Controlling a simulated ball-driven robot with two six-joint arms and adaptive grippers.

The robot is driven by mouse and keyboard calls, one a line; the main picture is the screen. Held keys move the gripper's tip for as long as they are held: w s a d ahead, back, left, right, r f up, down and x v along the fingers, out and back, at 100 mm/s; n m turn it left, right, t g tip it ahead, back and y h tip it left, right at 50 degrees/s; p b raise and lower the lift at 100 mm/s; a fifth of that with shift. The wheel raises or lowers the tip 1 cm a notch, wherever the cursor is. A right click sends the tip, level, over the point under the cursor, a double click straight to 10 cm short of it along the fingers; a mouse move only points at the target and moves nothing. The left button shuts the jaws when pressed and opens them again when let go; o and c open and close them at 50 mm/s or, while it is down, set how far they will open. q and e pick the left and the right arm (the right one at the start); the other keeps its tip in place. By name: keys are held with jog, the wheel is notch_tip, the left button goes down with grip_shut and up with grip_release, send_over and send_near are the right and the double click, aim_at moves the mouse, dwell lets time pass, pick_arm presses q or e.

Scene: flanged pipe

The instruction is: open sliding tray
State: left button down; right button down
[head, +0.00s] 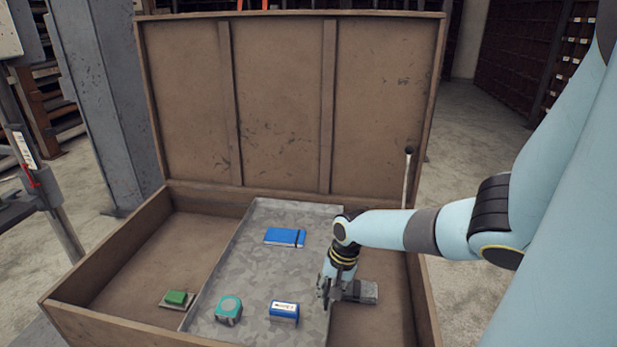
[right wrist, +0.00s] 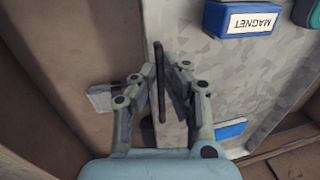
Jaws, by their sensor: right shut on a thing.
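The sliding tray (head: 245,270) is a grey, mottled metal tray lying lengthwise in an open wooden chest (head: 105,255). It also fills the right side of the right wrist view (right wrist: 260,85). My right gripper (head: 325,292) is at the tray's right edge in the head view. In the right wrist view its fingers (right wrist: 162,80) are closed around a dark upright bar (right wrist: 161,85) at the tray's edge, which looks like a handle. The fingers partly hide how the bar joins the tray. My left gripper is not in view.
The tray carries a blue notebook (head: 285,237), a teal tape measure (head: 229,311) and a blue magnet box (head: 284,312). A green block (head: 177,297) lies in the chest left of the tray. A grey block (head: 362,291) lies right of it. The raised lid (head: 280,100) stands behind.

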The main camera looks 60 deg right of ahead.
jog(key=shift+s+d+p, duration=0.25)
jog(key=shift+s+d, duration=0.1)
jog(key=shift+s, duration=0.5)
jog(key=shift+s+d+p, duration=0.2)
jog(key=shift+s+d, duration=0.1)
jog(key=shift+s, duration=0.5)
jog(key=shift+f, duration=0.1)
jog(key=c, duration=1.4)
grip_release()
jog(key=shift+w, duration=0.1)
jog(key=r, duration=0.4)
jog(key=s+r, duration=0.1)
jog(key=r, duration=0.3)
jog(key=s+d+r, duration=0.1)
jog(key=r, duration=0.2)
jog(key=shift+s+r, duration=0.1)
jog(key=shift+r, duration=0.3)
